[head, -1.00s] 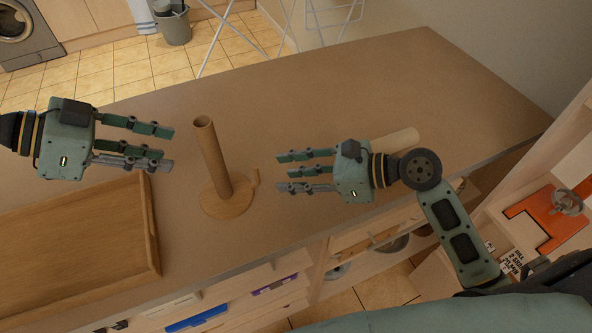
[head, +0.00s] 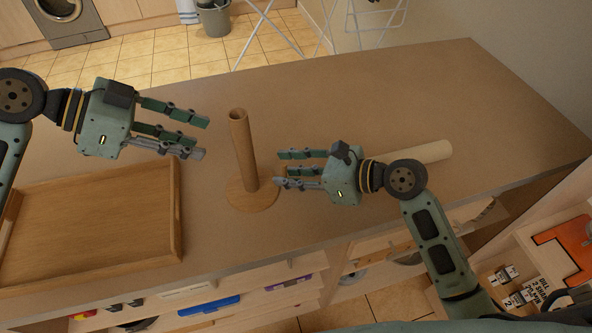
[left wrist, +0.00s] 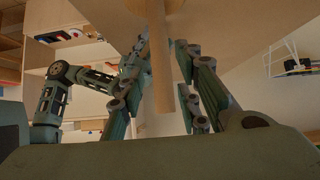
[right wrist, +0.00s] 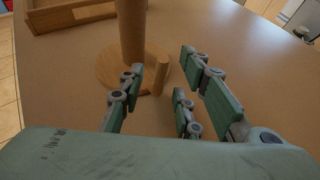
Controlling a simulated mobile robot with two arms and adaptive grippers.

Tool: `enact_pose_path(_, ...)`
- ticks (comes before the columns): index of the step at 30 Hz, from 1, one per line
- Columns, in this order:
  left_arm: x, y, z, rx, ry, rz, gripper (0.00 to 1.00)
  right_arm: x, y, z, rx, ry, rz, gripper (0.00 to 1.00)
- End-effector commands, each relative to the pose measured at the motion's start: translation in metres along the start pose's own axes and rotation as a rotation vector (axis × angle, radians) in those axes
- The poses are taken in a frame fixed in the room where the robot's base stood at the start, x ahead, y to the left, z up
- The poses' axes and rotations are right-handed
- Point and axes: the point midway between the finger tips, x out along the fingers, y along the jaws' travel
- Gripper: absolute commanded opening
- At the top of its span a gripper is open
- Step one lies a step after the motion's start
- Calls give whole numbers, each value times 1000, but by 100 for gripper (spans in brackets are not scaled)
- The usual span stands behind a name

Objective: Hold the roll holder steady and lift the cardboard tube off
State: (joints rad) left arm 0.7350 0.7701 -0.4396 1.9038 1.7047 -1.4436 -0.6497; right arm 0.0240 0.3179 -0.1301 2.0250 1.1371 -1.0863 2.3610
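The roll holder's round wooden base (head: 250,196) stands upright on the brown counter. The brown cardboard tube (head: 243,150) stands upright on it and hides any post inside. A short peg (right wrist: 157,75) rises from the base beside the tube in the right wrist view. My left gripper (head: 203,137) is open and empty, left of the tube and apart from it. In the left wrist view the tube (left wrist: 160,70) shows beyond its spread fingers. My right gripper (head: 281,177) is open, low at the right side of the base. In its wrist view the base (right wrist: 110,72) lies just beyond the fingers.
A wooden tray (head: 95,225) lies on the counter at the left. A pale cylinder (head: 430,152) lies behind my right arm. The back of the counter (head: 380,90) is clear. Open shelves with several items are below the front edge.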

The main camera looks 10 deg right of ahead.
Motion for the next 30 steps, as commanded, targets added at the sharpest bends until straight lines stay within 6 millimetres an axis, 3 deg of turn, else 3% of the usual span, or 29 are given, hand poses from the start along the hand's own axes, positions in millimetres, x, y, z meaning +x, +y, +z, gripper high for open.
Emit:
enact_pose_path(3, 0, 0, 0, 0, 0, 0, 31, 0, 0, 0, 0, 0, 0, 30)
enact_pose_path(14, 0, 0, 0, 0, 0, 0, 31, 0, 0, 0, 0, 0, 1, 0)
enact_pose_path(22, 0, 0, 0, 0, 0, 0, 31, 0, 0, 0, 0, 0, 1, 0)
enact_pose_path(27, 1, 4, -3, -21, -1, 11, 45, 0, 0, 0, 1, 0, 1, 0)
enact_pose_path(30, 3, 14, -8, -84, -6, 39, 46, 0, 0, 0, 1, 0, 1, 0)
